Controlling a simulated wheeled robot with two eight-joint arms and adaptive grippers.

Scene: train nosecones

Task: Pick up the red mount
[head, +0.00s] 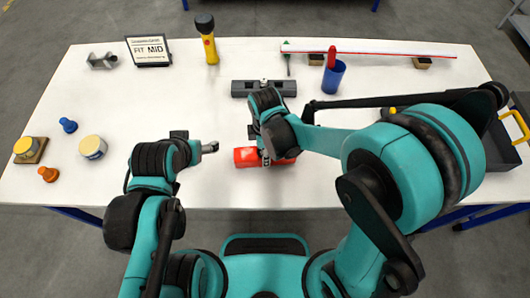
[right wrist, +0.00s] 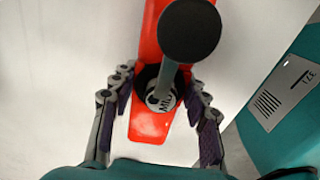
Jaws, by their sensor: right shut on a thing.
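The red mount (head: 246,157) lies on the white table near its front middle, partly hidden under my right gripper (head: 266,157). In the right wrist view the red mount (right wrist: 148,126) runs lengthwise between the fingers of my right gripper (right wrist: 162,100), which is shut on it. A grey post with a round dark head (right wrist: 190,30) rises in front of the mount there. A pale round piece marked "MID" (right wrist: 165,103) shows at its foot. My left gripper (head: 210,147) is left of the mount, apart from it; its finger opening is too small to read.
A dark grey block (head: 244,89) lies behind the mount. A blue cup (head: 333,77), a yellow flashlight (head: 210,48) and a "FIT MID" sign (head: 150,50) stand farther back. Knobs and round parts (head: 93,147) are at left. A dark bin (head: 500,150) is at right.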

